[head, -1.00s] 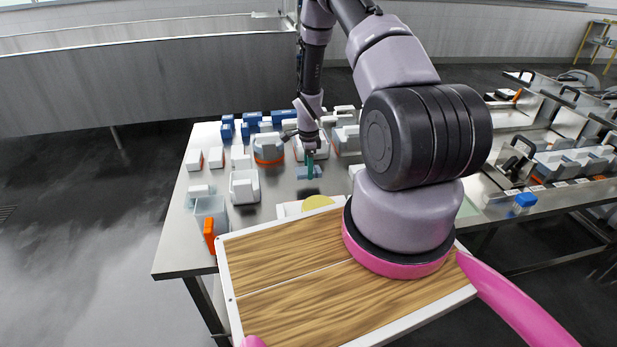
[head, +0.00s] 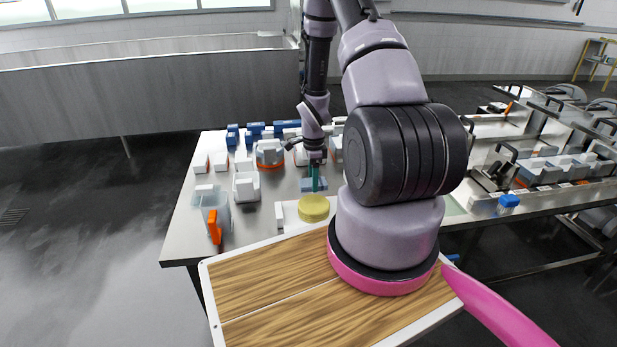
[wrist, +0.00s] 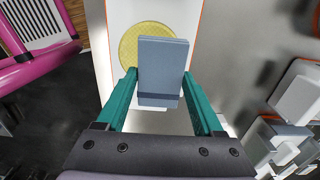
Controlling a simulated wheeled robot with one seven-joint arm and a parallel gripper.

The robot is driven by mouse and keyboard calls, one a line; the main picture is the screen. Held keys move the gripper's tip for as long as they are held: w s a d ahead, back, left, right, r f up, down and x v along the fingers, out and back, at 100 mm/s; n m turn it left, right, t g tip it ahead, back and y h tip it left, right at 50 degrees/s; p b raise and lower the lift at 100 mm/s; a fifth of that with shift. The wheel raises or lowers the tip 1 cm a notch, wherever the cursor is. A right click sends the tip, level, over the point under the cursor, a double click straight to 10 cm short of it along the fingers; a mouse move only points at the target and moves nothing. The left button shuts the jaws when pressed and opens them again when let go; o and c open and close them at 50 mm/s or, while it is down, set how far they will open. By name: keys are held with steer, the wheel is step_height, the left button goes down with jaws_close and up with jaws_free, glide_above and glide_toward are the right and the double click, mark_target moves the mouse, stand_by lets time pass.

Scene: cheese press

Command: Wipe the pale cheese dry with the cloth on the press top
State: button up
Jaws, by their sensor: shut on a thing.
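The pale cheese (head: 314,208) is a round yellow disc lying on a white board (head: 290,216) near the front edge of the bench. In the wrist view the cheese (wrist: 128,50) shows a textured top, and the cloth hides part of it. The cloth (wrist: 163,65) is a flat blue-grey block between the green fingers of my gripper (wrist: 163,98), which is shut on it. In the head view my gripper (head: 316,180) and the cloth appear just behind the cheese. I cannot tell whether the cloth touches the cheese.
White moulds (head: 246,187) and blue blocks (head: 258,128) stand behind and left on the steel bench. A clear container with an orange part (head: 214,226) stands at the front left. A wooden-topped tray (head: 270,285) is in front. Another bench with presses (head: 550,170) is on the right.

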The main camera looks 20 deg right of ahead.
mark_target(315, 207)
steer(key=shift+f, duration=2.2)
steer(key=shift+f, duration=0.6)
steer(key=shift+s+a+r, duration=0.1)
steer(key=shift+s+a, duration=0.15)
steer(key=shift+s, duration=0.6)
steer(key=shift+s+a, duration=0.25)
steer(key=shift+s, duration=0.6)
steer(key=shift+w, duration=0.1)
steer(key=shift+w+d, duration=0.25)
steer(key=shift+w, duration=0.6)
steer(key=shift+w+d, duration=0.25)
steer(key=shift+w, duration=0.55)
steer(key=shift+s+a+f, duration=0.1)
steer(key=shift+s+a, duration=0.2)
steer(key=shift+s, duration=0.65)
steer(key=shift+s+a+f, duration=0.1)
steer(key=shift+s+a, duration=0.15)
steer(key=shift+s, duration=0.65)
steer(key=shift+w+d+r, duration=0.1)
steer(key=shift+w+d, duration=0.2)
steer(key=shift+w, duration=0.65)
steer(key=shift+w+d, duration=0.25)
steer(key=shift+w, duration=0.65)
steer(key=shift+s+a, duration=0.25)
steer(key=shift+s, duration=0.65)
steer(key=shift+s+a, duration=0.25)
steer(key=shift+s, duration=0.6)
